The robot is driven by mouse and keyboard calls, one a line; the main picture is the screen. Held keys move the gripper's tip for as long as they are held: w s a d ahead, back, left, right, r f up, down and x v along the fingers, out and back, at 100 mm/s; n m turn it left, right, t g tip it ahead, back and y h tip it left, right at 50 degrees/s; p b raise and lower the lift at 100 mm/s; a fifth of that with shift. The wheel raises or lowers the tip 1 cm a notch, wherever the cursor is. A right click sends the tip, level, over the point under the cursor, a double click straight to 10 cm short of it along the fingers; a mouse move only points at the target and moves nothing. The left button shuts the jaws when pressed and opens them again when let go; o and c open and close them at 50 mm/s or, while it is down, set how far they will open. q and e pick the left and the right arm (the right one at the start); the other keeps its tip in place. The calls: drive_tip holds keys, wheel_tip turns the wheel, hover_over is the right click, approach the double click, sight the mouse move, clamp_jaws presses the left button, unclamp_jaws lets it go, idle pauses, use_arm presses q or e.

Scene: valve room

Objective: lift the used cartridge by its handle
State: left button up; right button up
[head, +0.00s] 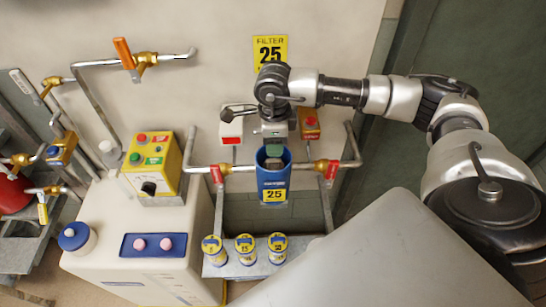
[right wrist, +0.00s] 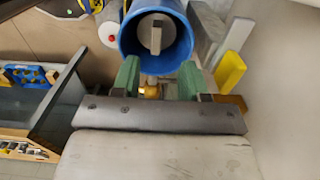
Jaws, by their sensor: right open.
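The used cartridge (right wrist: 145,35) sits inside the round blue filter housing (right wrist: 181,57). Its grey top carries a bar-like handle (right wrist: 156,41) in the right wrist view. In the head view the blue housing (head: 273,181) hangs on the wall pipe with a yellow 25 label, and the cartridge top (head: 273,163) shows small inside. My right gripper (head: 274,143) is at the housing's wall side, by its rim. In the right wrist view its green fingers (right wrist: 160,77) are apart with nothing between them, short of the handle. My left gripper is not in view.
Red-handled valves (head: 216,174) (head: 331,170) flank the housing on the pipe. Several labelled canisters (head: 245,249) stand on the metal shelf below. A white machine (head: 135,225) with a yellow control box (head: 153,163) is at left. A grey surface fills the lower right.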

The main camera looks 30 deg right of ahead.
sight(273, 160)
drive_tip(key=shift+f, duration=0.4)
drive_tip(key=f, duration=0.1)
drive_tip(key=f+p, duration=0.1)
drive_tip(key=f, duration=0.1)
drive_tip(key=f+p, duration=0.1)
drive_tip(key=f, duration=0.1)
drive_tip(key=shift+s+a, duration=0.2)
drive_tip(key=shift+a, duration=0.05)
drive_tip(key=shift+f, duration=0.25)
clamp_jaws()
drive_tip(key=shift+r, duration=0.1)
